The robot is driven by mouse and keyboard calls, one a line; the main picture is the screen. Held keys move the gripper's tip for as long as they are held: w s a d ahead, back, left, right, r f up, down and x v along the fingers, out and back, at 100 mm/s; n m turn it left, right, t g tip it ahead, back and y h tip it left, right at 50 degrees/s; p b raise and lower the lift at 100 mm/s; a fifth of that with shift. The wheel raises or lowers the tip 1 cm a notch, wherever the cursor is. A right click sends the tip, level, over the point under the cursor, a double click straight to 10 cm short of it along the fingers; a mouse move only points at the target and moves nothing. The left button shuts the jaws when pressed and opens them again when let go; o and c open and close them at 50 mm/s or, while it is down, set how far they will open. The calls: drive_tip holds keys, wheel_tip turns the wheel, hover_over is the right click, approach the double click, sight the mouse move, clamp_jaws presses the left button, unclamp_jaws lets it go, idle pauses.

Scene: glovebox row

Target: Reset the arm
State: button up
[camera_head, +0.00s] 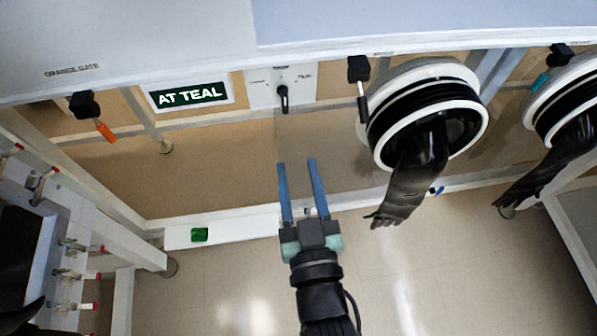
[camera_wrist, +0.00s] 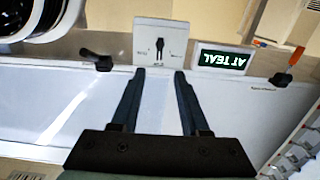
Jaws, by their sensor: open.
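My gripper (camera_head: 300,186) is open and empty, with its two long blue fingers spread apart. In the head view it points away from my body toward the glovebox front, below a white switch plate (camera_head: 267,91) with a black knob (camera_head: 283,97). In the wrist view the gripper (camera_wrist: 160,75) shows its fingertips just below the same switch plate (camera_wrist: 147,42). Nothing is between the fingers. I cannot tell the exact gap between the fingertips and the panel.
A lit sign (camera_head: 188,95) reads "AT TEAL". An orange-tipped handle (camera_head: 104,130) is at left. Black gloves hang from ports, the nearer glove (camera_head: 411,180) right of my gripper. A white ledge (camera_head: 230,228) bears a green item (camera_head: 199,235). A valve rack (camera_head: 75,235) stands at left.

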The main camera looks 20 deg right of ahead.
idle(0.3)
drive_tip(key=w+a+r+n+t+y, duration=0.1)
drive_tip(key=w+a+r+t, duration=0.15)
drive_tip(key=r, duration=0.65)
drive_tip(key=w+a+r+t+y, duration=0.1)
drive_tip(key=w+a+r, duration=0.15)
drive_tip(key=r, duration=0.65)
drive_tip(key=w+a+r+n+t+y, duration=0.15)
drive_tip(key=w+r, duration=0.25)
drive_tip(key=r, duration=0.4)
drive_tip(key=s+a+r+t+y, duration=0.1)
drive_tip(key=s+a+r+t, duration=0.15)
drive_tip(key=r, duration=0.45)
drive_tip(key=s+a+r+t, duration=0.1)
drive_tip(key=s+r, duration=0.2)
drive_tip(key=r, duration=0.5)
drive_tip(key=s+a+r+t+y, duration=0.1)
drive_tip(key=s+a+r+t, duration=0.1)
drive_tip(key=r, duration=0.5)
wheel_tip(320, 180, up, 24)
drive_tip(key=p, duration=2.4)
drive_tip(key=shift+w+n, duration=0.15)
drive_tip(key=shift+n, duration=0.2)
drive_tip(key=shift+g+h, duration=0.25)
